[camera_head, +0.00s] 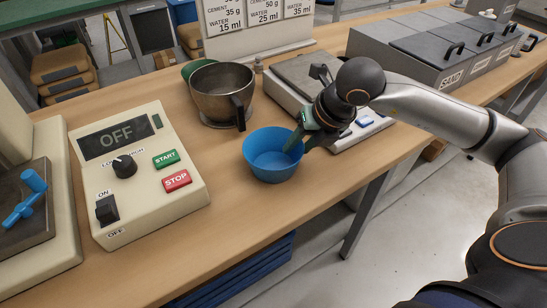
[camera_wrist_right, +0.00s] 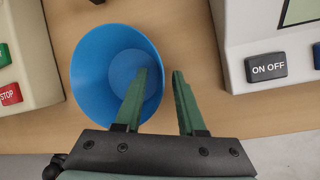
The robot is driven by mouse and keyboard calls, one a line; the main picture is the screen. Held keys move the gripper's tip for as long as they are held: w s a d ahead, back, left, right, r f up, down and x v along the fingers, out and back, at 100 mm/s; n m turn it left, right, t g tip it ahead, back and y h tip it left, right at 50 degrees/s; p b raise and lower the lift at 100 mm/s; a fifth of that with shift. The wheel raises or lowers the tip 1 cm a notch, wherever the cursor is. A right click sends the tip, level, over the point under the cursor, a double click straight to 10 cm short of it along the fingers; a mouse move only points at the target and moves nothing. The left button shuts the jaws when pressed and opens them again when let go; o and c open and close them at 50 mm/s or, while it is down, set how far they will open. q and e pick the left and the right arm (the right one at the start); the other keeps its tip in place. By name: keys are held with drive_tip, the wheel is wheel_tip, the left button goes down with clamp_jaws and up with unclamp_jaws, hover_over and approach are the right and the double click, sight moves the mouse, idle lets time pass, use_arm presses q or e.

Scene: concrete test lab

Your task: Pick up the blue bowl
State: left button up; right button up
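The blue bowl (camera_head: 268,160) stands upright and looks empty on the wooden table, near its front edge. It also shows in the right wrist view (camera_wrist_right: 92,75). My right gripper (camera_head: 299,143) is at the bowl's right side, pointing down. In the right wrist view my right gripper (camera_wrist_right: 159,73) has its green fingers apart. The left finger lies over the bowl's inside and the right finger outside, with the rim between them. Whether a finger touches the wall cannot be told. My left gripper is not in view.
A metal mixing pot (camera_head: 219,95) stands just behind the bowl. A control box (camera_head: 136,170) with START and STOP buttons is to the left. A scale (camera_head: 297,77) sits behind my right gripper. Grey lidded bins (camera_head: 430,55) are at the back right. Bare table (camera_head: 335,175) lies right of the bowl.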

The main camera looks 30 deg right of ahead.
clamp_jaws()
idle(1.3)
